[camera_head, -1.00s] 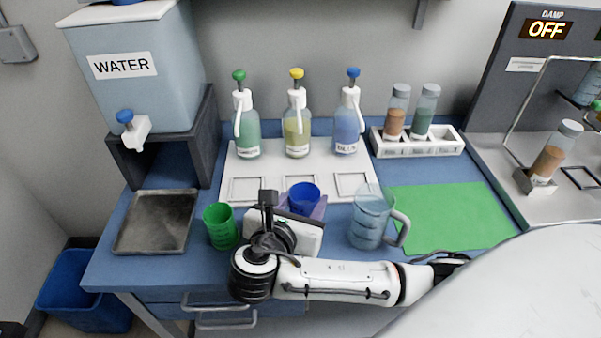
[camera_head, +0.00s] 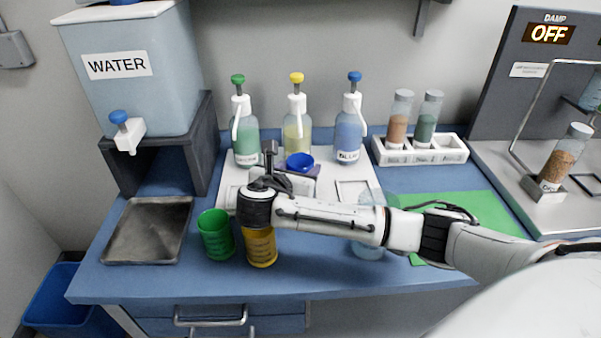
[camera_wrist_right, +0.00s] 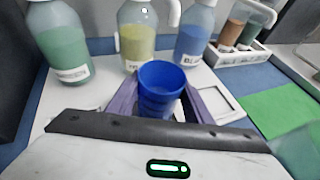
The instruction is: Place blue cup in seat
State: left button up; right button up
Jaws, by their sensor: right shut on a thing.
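The blue cup (camera_head: 299,160) is held upright by my right gripper (camera_head: 301,172), which is shut on it. In the right wrist view the blue cup (camera_wrist_right: 160,88) sits between the purple fingers, over the white board (camera_wrist_right: 60,112) in front of the yellow pump bottle. I cannot tell whether the cup's base touches the board. A square seat outline (camera_head: 353,190) shows on the board's right side, below the blue bottle. My right arm and hand hide much of the board's left and middle. My left gripper is out of view.
Green (camera_head: 247,140), yellow (camera_head: 297,138) and blue (camera_head: 349,134) pump bottles stand behind the cup. A green cup (camera_head: 215,236) and a yellow cup (camera_head: 261,248) stand at the table's front. A clear pitcher (camera_head: 368,249) is mostly behind my arm. A green mat (camera_head: 470,206) lies right.

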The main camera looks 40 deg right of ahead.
jog(key=shift+f, duration=0.6)
jog(key=o, duration=1.3)
jog(key=shift+f, duration=0.1)
jog(key=shift+c, duration=0.2)
jog(key=p+v, duration=0.3)
jog(key=v, duration=0.9)
jog(key=shift+p, duration=0.3)
